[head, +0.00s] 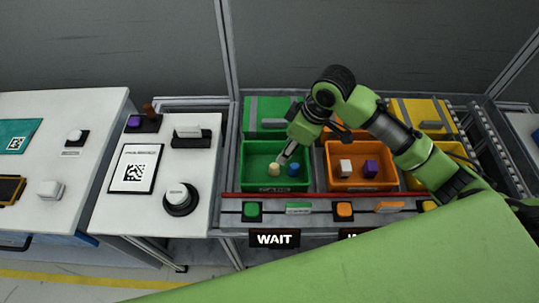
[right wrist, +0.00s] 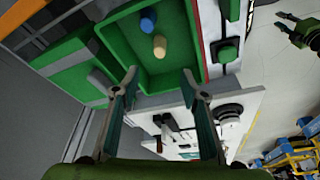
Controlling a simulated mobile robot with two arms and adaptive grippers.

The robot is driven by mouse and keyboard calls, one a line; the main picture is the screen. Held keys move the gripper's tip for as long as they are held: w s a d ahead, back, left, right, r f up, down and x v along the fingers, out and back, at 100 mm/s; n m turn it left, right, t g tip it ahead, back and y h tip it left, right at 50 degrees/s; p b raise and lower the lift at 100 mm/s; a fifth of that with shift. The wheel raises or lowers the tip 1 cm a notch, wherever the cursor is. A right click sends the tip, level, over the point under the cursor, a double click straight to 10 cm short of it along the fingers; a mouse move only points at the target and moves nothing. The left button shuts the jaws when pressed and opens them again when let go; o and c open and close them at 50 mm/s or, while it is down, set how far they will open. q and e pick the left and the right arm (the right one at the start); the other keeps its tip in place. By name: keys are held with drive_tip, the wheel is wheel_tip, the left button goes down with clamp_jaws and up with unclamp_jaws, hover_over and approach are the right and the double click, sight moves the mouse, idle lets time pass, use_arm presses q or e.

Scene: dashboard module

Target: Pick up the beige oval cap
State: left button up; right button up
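The beige oval cap (head: 274,169) sits inside the green bin (head: 247,180), to the left of a blue cap (head: 293,169). In the right wrist view the beige cap (right wrist: 159,46) lies beyond and roughly between my fingertips, with the blue cap (right wrist: 148,21) just past it. My right gripper (head: 284,159) reaches down over the green bin. In its wrist view the right gripper (right wrist: 160,72) is open with nothing between the fingers. My left gripper (right wrist: 281,21) shows at the upper right of the wrist view, away from the bins, its fingers apart.
An orange bin (head: 345,185) with a white block (head: 346,168) and a purple block (head: 370,167) stands to the right. A red rail (head: 310,195) and several coloured buttons run along the front. A white table (head: 138,215) with a black-and-white knob (head: 180,198) is at left.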

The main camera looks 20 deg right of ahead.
drive_tip(key=f, duration=0.2)
hover_over(275, 166)
drive_tip(key=s+d, duration=0.1)
wheel_tip(275, 166, down, 5)
drive_tip(key=shift+s+f+p, duration=0.1)
drive_tip(key=shift+s+p, duration=0.05)
drive_tip(key=shift+p, duration=0.2)
drive_tip(key=shift+f, duration=0.3)
drive_tip(key=shift+w+f, duration=0.2)
drive_tip(key=shift+w, duration=0.05)
drive_tip(key=shift+p+x, duration=0.55)
drive_tip(key=shift+x, duration=1.5)
drive_tip(key=shift+w+f, duration=0.1)
drive_tip(key=shift+f, duration=0.3)
use_arm(q)
drive_tip(key=shift+s+a+r, duration=0.1)
drive_tip(key=shift+s+r, duration=0.9)
drive_tip(key=shift+s, duration=0.15)
use_arm(e)
drive_tip(key=c, duration=1)
